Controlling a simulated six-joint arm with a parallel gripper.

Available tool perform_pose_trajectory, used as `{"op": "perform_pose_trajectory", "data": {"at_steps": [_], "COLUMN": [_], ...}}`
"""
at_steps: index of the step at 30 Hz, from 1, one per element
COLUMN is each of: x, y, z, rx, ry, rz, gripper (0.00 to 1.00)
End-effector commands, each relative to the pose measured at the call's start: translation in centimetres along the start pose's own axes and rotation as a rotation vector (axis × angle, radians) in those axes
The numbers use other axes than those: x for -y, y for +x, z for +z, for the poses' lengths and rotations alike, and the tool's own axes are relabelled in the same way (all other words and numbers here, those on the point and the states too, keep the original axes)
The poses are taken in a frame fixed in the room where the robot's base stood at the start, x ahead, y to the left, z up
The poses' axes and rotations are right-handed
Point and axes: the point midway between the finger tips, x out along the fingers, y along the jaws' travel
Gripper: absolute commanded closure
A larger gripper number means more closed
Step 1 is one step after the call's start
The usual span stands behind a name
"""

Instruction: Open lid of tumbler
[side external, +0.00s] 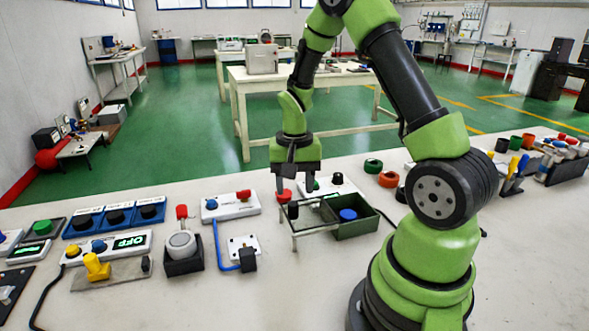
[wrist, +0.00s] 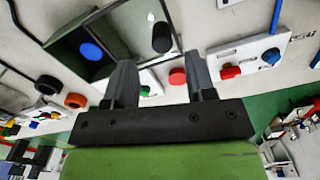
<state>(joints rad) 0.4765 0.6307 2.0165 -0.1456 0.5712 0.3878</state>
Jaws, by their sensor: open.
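No object is clearly identifiable as the tumbler or its lid. A small black cylinder (side external: 293,210) stands upright at the open-frame left part of a dark green box (side external: 358,230); it also shows in the wrist view (wrist: 161,38). A blue disc (side external: 348,214) lies inside the box and shows in the wrist view (wrist: 91,51). My gripper (side external: 298,181) points down above the area behind the box, near a red cap (side external: 284,194). In the wrist view its fingers (wrist: 160,70) are apart with nothing between the tips. The red cap appears near the right finger (wrist: 177,76).
A white box with a red knob (side external: 230,205) is left of the gripper. A grey round part (side external: 182,243) sits in a black holder. Orange (side external: 388,179) and green rings (side external: 373,165) lie right.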

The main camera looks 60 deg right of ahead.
Motion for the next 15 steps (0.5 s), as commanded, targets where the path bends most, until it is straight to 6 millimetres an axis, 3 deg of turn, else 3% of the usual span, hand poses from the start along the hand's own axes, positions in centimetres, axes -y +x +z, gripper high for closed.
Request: {"op": "perform_pose_trajectory", "data": {"at_steps": [6,15], "x": [0.0,0.0], "y": [-3.4,-4.3], "z": [-0.1,0.0], "rx": [-0.005,0.000], "ry": [-0.001,-0.001], "rz": [-0.002,0.000], "gripper": [0.50,0.50]}}
